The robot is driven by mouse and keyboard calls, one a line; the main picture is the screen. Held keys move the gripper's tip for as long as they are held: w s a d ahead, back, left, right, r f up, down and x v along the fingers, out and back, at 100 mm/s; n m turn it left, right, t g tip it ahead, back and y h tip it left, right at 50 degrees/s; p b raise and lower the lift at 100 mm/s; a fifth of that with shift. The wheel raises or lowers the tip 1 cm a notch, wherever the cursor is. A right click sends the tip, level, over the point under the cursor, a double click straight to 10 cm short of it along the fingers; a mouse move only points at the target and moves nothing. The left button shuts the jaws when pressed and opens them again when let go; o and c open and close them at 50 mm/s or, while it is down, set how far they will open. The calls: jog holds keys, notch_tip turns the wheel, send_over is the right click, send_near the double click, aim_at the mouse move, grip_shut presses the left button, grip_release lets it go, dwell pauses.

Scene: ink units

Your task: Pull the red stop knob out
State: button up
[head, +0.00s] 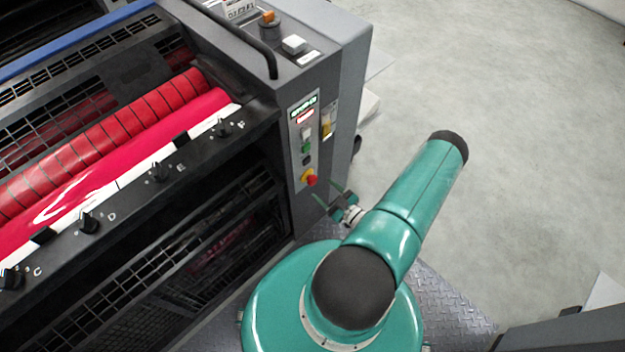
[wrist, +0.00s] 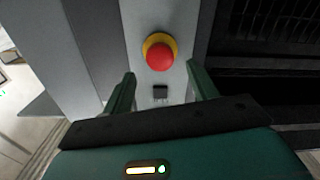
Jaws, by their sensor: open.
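The red stop knob (head: 311,181) sits on a yellow base low on the control strip at the end of the printing machine. In the wrist view the red knob (wrist: 160,56) is in front of my gripper, in the upper middle, with the yellow ring around it. My gripper (head: 335,198) is open and empty just to the right of and below the knob. In the wrist view its two fingers (wrist: 160,82) stand apart, and the knob shows beyond the gap between their tips. No contact with the knob shows.
Above the knob are green and black buttons (head: 306,147) and a yellow label (head: 327,123). The machine's ink roller (head: 120,135) and a row of black knobs (head: 160,171) lie to the left. A dark handrail (head: 245,40) tops the cabinet. Grey floor (head: 520,130) at right is open.

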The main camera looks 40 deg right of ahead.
jog(key=w, duration=0.6)
jog(key=shift+w+a, duration=0.1)
jog(key=shift+w, duration=0.2)
grip_shut()
jog(key=shift+s, duration=0.95)
grip_release()
jog(key=shift+s, duration=0.1)
send_near(315, 182)
jog(key=s, duration=0.5)
jog(key=shift+r, duration=0.15)
